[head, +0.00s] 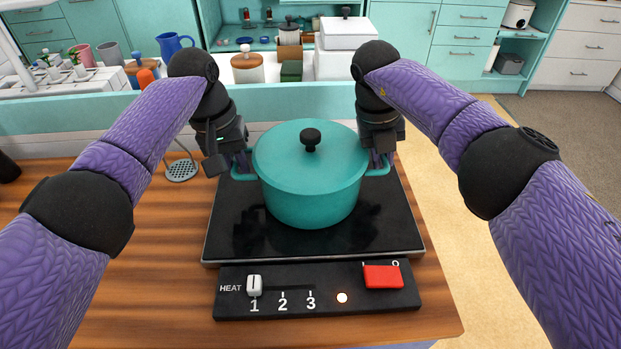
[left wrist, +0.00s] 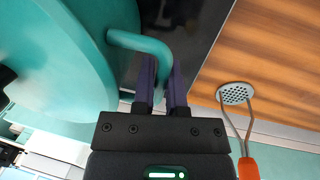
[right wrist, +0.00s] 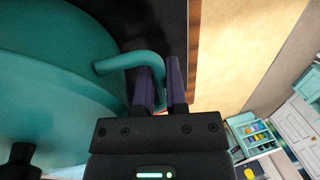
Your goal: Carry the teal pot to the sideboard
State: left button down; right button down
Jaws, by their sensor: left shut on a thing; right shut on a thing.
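The teal pot (head: 310,190) with its lid and black knob sits upright on, or very close above, the black hotplate (head: 390,225); I cannot tell which. My left gripper (head: 240,165) is shut on the pot's left handle, and the left wrist view shows the handle (left wrist: 140,42) between the fingers (left wrist: 160,85). My right gripper (head: 380,160) is shut on the right handle, and the right wrist view shows that handle (right wrist: 130,62) between the fingers (right wrist: 160,85). The sideboard cannot be told for sure among the cabinets behind.
The hotplate's control panel has a white heat slider (head: 254,285) at 1, a red switch (head: 383,276) and a lit lamp. Behind are mugs, a blue jug (head: 174,45) and canisters. Open floor (head: 445,240) lies right.

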pick_arm(q)
jog(key=shift+r, duration=0.1)
pick_arm(e)
jog(key=shift+r, duration=0.1)
